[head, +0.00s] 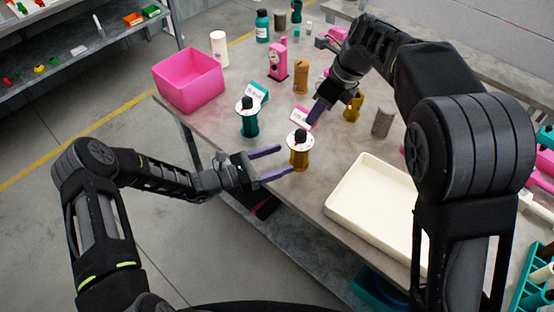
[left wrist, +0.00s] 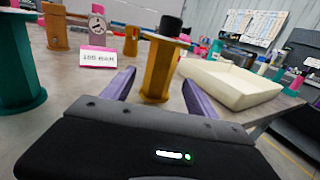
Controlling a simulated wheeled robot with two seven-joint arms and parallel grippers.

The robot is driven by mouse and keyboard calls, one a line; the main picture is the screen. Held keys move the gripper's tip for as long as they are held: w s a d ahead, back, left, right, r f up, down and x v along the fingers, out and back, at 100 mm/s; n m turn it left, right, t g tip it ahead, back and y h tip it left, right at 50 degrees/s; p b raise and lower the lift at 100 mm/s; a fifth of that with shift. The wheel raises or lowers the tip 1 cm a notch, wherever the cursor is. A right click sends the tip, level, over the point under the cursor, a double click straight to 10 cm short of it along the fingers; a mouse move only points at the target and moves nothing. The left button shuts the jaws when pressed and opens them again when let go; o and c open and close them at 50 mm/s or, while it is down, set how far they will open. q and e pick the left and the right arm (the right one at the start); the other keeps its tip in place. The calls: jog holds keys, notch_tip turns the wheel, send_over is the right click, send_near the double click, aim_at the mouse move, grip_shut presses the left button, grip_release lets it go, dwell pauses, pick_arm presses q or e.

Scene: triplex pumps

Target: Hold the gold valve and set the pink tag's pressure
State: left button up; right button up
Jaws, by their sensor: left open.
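The gold valve (head: 299,160), with a white dial and black knob on top, stands upright near the table's front edge. In the left wrist view its gold body (left wrist: 160,70) shows between my finger tips. My left gripper (head: 286,160) is open, level, with its fingertips at either side of the valve's near side; I cannot tell whether they touch it. The pink tag (head: 300,118) stands behind the valve; in the left wrist view the tag (left wrist: 97,58) reads 100 BAR. My right gripper (head: 317,111) points down beside the tag, its finger opening hidden by the angle.
A teal valve (head: 249,122) with a teal tag (head: 258,91) stands left of the gold one. A pink bin (head: 190,82) is at the far left, a cream tray (head: 350,213) at the right. Pink and brown parts stand behind. The table front edge is close.

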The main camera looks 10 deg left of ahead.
aim_at(301, 152)
pick_arm(q)
jog(key=x, duration=0.7)
jog(key=shift+w+d, duration=0.2)
jog(key=shift+d, duration=0.15)
jog(key=shift+c, duration=0.4)
grip_shut()
pick_arm(e)
jog(key=shift+o, duration=0.4)
